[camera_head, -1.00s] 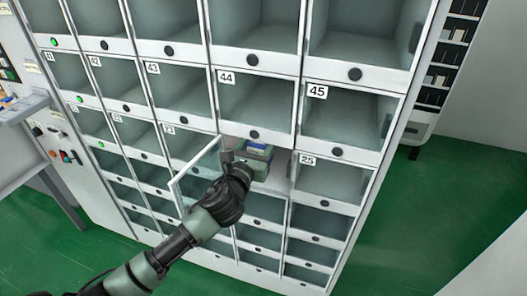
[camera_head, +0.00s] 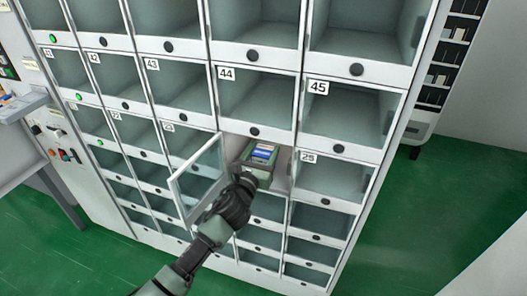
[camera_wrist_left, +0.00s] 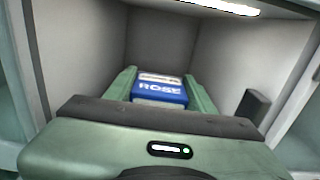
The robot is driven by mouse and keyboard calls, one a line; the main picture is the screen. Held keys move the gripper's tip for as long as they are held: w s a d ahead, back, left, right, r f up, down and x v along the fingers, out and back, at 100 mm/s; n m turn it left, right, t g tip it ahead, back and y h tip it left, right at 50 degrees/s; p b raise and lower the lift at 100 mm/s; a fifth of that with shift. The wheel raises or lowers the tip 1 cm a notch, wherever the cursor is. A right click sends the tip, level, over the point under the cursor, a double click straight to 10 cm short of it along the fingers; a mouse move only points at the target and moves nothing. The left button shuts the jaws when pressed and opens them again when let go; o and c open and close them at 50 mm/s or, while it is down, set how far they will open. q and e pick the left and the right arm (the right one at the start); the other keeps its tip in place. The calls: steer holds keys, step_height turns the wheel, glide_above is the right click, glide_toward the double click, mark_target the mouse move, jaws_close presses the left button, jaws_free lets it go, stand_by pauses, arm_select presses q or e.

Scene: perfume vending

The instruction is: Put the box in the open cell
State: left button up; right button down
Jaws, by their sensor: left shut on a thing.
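The box (camera_head: 263,152) is blue with a pale top part and shows at the mouth of the open cell (camera_head: 281,172). In the left wrist view the box (camera_wrist_left: 160,89) carries the word "ROSE" on its blue face. My left gripper (camera_head: 257,165) is shut on the box, with one green finger on each side of it in the left wrist view (camera_wrist_left: 160,95). The cell's grey walls surround the box there; the box's underside is hidden. The cell's clear door (camera_head: 198,176) stands swung open to the left of my gripper. My right gripper is not in view.
Closed cells surround the open one, with cell 44 (camera_head: 254,103) above and cell 25 (camera_head: 327,182) to the right. The open door's frame stands close beside my left wrist. A dark latch piece (camera_wrist_left: 254,106) shows at the cell's right wall.

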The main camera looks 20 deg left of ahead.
arm_select(q)
steer(key=shift+f, duration=0.1)
steer(key=o, duration=1.5)
steer(key=s, duration=1.2)
steer(key=shift+a+b, duration=0.25)
steer(key=shift+b, duration=0.1)
